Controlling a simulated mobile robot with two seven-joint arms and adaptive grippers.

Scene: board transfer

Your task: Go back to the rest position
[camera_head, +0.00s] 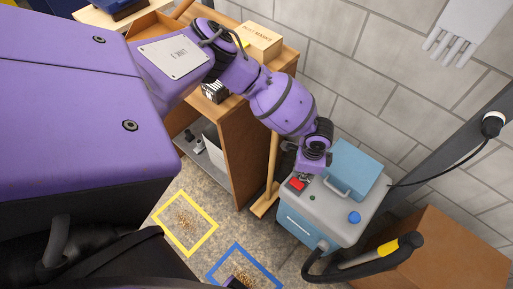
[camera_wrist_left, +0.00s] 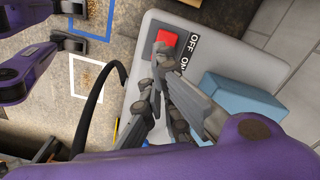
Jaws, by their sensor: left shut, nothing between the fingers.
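My left arm reaches in from the left in the head view, over a grey and blue machine (camera_head: 330,214). My left gripper (camera_head: 308,172) is low over the machine's top, close to its red switch (camera_head: 297,184). In the left wrist view, the gripper's dark fingers (camera_wrist_left: 163,60) are shut and empty. They appear just beside the red switch (camera_wrist_left: 166,39) and partly overlap its edge. Labels OFF and ON are next to the switch. Whether the fingertips touch it cannot be told.
A light blue box (camera_head: 352,168) stands on the machine. A black hose (camera_head: 320,273) curves in front, beside a cardboard box (camera_head: 445,253). A wooden cabinet (camera_head: 232,158) is left of the machine. Yellow (camera_head: 214,232) and blue (camera_head: 256,257) floor squares hold debris.

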